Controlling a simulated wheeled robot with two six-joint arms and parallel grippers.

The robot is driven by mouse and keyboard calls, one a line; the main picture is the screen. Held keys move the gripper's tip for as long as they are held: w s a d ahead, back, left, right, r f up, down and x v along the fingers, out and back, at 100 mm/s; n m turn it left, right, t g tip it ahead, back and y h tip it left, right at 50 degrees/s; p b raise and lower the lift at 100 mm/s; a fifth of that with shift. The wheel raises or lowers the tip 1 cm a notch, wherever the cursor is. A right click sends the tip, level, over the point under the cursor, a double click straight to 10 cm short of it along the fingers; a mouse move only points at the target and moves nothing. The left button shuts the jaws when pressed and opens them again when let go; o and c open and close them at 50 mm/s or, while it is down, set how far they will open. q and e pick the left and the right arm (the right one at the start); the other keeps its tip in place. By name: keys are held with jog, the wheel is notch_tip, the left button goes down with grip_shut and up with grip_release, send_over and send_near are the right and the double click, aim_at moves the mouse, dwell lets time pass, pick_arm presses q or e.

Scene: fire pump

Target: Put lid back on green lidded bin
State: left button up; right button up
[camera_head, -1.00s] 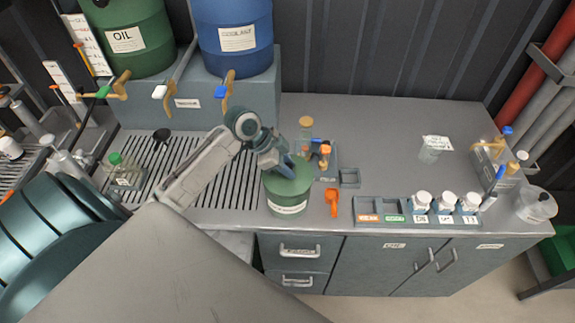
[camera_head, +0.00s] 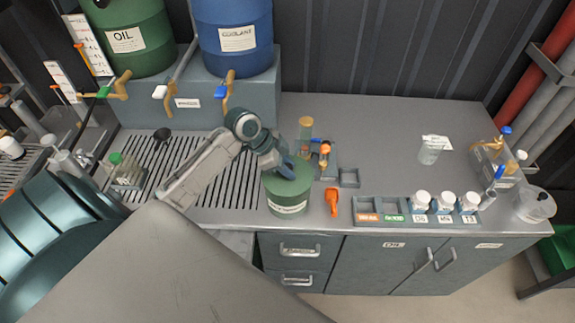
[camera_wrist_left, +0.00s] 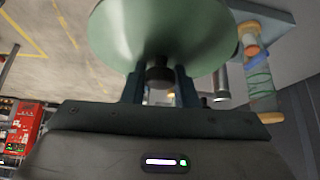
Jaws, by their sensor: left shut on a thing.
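The green bin (camera_head: 288,203) stands near the front edge of the counter, with a white label on its front. My left gripper (camera_head: 287,172) is over its top in the head view. In the left wrist view my left gripper (camera_wrist_left: 160,88) is shut on the dark knob (camera_wrist_left: 159,74) of the round green lid (camera_wrist_left: 160,30). In the head view the lid is at the bin's top, roughly level and over the opening. I cannot tell whether it rests fully on the rim. My right gripper is not in view.
An orange object (camera_head: 332,201) lies just right of the bin. Farther right is a labelled tray (camera_head: 368,206) beside several white-capped bottles. A small rack (camera_head: 322,158) with tools stands behind the bin. A slotted drain area (camera_head: 222,185) is to the left.

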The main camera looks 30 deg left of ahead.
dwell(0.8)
pick_arm(q)
jog(key=o, duration=1.6)
jog(key=shift+c, duration=0.2)
jog(key=shift+r, duration=3.45)
